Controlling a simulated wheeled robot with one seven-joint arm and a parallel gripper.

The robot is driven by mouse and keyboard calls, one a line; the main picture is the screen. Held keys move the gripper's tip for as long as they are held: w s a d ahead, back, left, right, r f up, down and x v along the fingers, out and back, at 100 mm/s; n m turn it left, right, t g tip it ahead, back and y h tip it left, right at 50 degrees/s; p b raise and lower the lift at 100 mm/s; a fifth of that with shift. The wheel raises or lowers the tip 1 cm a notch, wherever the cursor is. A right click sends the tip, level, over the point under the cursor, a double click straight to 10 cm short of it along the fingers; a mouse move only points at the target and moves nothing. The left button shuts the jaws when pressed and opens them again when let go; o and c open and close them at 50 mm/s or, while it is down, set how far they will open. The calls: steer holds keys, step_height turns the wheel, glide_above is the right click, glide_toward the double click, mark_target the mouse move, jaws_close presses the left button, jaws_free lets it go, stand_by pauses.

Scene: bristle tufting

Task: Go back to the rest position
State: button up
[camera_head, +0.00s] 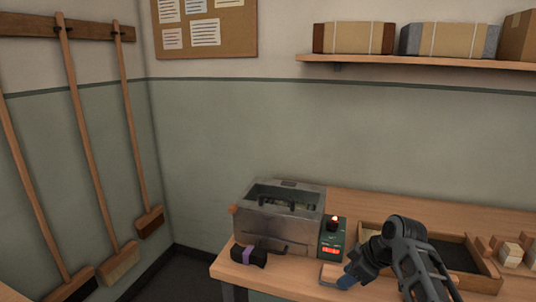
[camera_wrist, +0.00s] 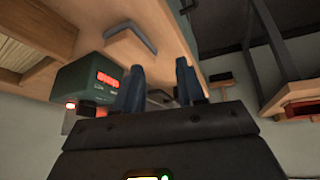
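My gripper (camera_head: 352,276) is low over the front of the wooden bench (camera_head: 400,203), to the right of the green control box (camera_head: 331,240). In the wrist view its two dark blue fingers (camera_wrist: 162,78) stand apart, with a gap and nothing clearly held between them. A flat wooden piece with a grey edge (camera_head: 331,272) lies on the bench just left of the fingers; in the wrist view a grey-edged piece (camera_wrist: 130,42) shows beyond them. My arm hides part of the bench and of the dark-lined wooden tray (camera_head: 456,248).
A metal tank (camera_head: 280,215) stands on the bench's left, with a black bundle with a purple band (camera_head: 248,256) before it. Small blocks (camera_head: 512,254) stand at the right. A shelf (camera_head: 420,61) holds boxes above. Brooms (camera_head: 95,170) hang left. Space above the bench is clear.

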steer(key=s+a+f+m+t, duration=0.2)
steer(key=s+f+m+t, duration=0.15)
steer(key=s+f, duration=0.95)
steer(key=s+f+m+t+h, duration=0.1)
steer(key=s+m+t+h, duration=0.15)
steer(key=s, duration=1.15)
steer(key=s+r+m+t, duration=0.1)
steer(key=s+r, duration=0.2)
steer(key=s, duration=0.3)
steer(key=s+d+r+m+h, duration=0.1)
steer(key=s+r, duration=0.2)
steer(key=s, duration=0.3)
steer(key=s+r+m+t, duration=0.1)
steer(key=s+r, duration=0.2)
steer(key=s, duration=0.3)
steer(key=s+d+r+m+t, duration=0.1)
steer(key=s+r, duration=0.4)
steer(key=r, duration=0.4)
steer(key=s+d+r+m+t, duration=0.1)
steer(key=s+r+t, duration=0.1)
steer(key=s+r, duration=0.5)
step_height(320, 180, down, 9)
steer(key=w+b, duration=0.1)
steer(key=b, duration=0.9)
steer(key=shift+w+a, duration=0.2)
steer(key=shift+w, duration=0.05)
